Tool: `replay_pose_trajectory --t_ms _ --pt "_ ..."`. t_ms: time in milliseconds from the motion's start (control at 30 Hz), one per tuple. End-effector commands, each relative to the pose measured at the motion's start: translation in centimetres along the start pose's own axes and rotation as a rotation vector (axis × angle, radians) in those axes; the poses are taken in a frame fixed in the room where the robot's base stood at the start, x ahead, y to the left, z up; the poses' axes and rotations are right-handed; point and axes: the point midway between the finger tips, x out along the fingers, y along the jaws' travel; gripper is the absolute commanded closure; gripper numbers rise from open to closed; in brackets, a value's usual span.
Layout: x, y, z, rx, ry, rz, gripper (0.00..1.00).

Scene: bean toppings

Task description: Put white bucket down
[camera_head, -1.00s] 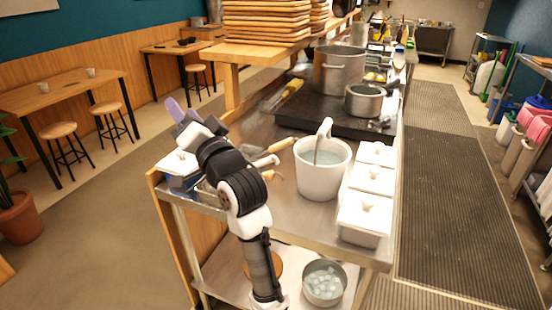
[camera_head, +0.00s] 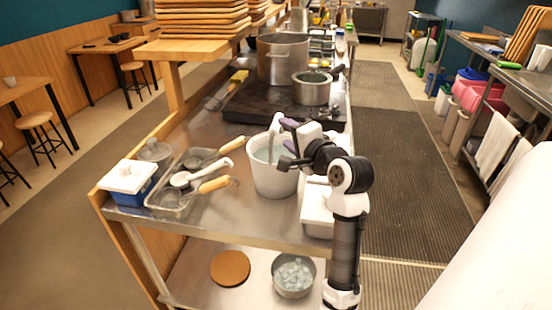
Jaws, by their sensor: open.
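The white bucket (camera_head: 268,176) stands upright on the steel counter (camera_head: 232,222), with liquid inside. A white upright handle shows at its far rim, and a grey utensil leans inside. My gripper (camera_head: 287,136), with purple fingers, is open over the right side of the bucket's rim, close to the handle. I cannot tell whether the fingers touch the bucket or the handle. My arm comes up from the lower right and hides part of the bucket's right side.
A glass tray (camera_head: 164,205) with ladles and a blue box with a white lid (camera_head: 127,177) stand left of the bucket. A white lidded container (camera_head: 316,216) is at right, partly behind my arm. A black cooktop (camera_head: 245,108) with pots lies behind.

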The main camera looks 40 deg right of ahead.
Motion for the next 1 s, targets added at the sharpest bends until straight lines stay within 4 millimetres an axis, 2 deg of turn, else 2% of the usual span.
replay_pose_trajectory --t_ms 100,367,633,933,1000 --pt "1.8 -0.2 0.0 0.0 -0.001 0.0 0.53" --pt "3.8 -0.2 -0.3 0.0 0.0 0.001 0.53" --pt "7.5 0.1 -0.8 -0.001 0.0 0.0 0.53" --pt "8.1 0.3 -0.8 -0.002 0.001 -0.001 0.53" --pt "8.1 0.3 -0.8 -0.002 0.001 -0.001 0.62"
